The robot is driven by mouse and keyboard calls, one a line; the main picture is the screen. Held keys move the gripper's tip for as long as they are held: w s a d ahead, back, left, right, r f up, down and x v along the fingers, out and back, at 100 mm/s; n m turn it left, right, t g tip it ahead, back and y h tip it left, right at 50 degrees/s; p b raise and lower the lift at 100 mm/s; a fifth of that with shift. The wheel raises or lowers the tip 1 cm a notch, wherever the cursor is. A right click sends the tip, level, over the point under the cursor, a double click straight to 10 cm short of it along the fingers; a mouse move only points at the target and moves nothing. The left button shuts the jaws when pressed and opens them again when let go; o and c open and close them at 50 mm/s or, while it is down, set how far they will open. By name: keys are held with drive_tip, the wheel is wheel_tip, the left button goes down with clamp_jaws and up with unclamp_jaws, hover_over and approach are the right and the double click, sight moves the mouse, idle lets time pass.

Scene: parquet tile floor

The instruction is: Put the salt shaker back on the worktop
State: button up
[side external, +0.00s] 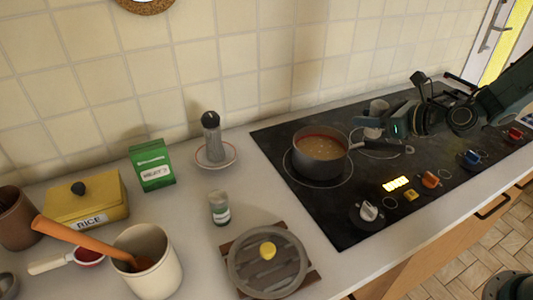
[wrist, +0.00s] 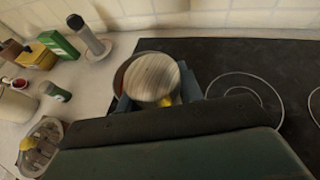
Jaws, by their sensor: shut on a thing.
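The salt shaker (side external: 378,107) shows as a small pale cylinder at my gripper (side external: 380,125), above the hob just right of the pot. In the wrist view it shows as a round, pale, streaked top (wrist: 152,77). There my gripper (wrist: 157,98) has a blue-grey finger on each side of it and is shut on it. The shaker's lower part is mostly hidden, and any label cannot be read. The worktop (side external: 185,225) is the pale counter left of the hob.
The pot (side external: 321,150) of soup stands on the black hob (side external: 330,205).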

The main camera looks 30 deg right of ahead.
drive_tip(key=w+a+f+n+y, duration=0.1)
drive_tip(key=a, duration=0.3)
drive_tip(key=a+f+n+g+y, duration=0.1)
drive_tip(key=a, duration=0.4)
drive_tip(key=w+a+f+n+g+y, duration=0.1)
drive_tip(key=a+n+y, duration=0.1)
drive_tip(key=a, duration=0.2)
drive_tip(key=shift+w+a, duration=0.15)
drive_tip(key=shift+w, duration=0.2)
drive_tip(key=s+a+f+n+g+y, duration=0.1)
drive_tip(key=a+n+g, duration=0.1)
drive_tip(key=a, duration=0.5)
drive_tip(key=s+a+f+n+g+y, duration=0.1)
drive_tip(key=a+f+n+g+y, duration=0.1)
drive_tip(key=a, duration=0.6)
drive_tip(key=shift+s+a+f+n, duration=0.15)
drive_tip(key=shift+f+n, duration=0.1)
drive_tip(key=shift+n, duration=0.05)
drive_tip(key=shift+f, duration=0.15)
drive_tip(key=shift+y, duration=0.3)
drive_tip(key=shift+f, duration=2.85)
drive_tip(key=shift+f, duration=0.55)
drive_tip(key=o, duration=1.1)
drive_tip(key=v, duration=1.4)
drive_tip(key=shift+r, duration=0.1)
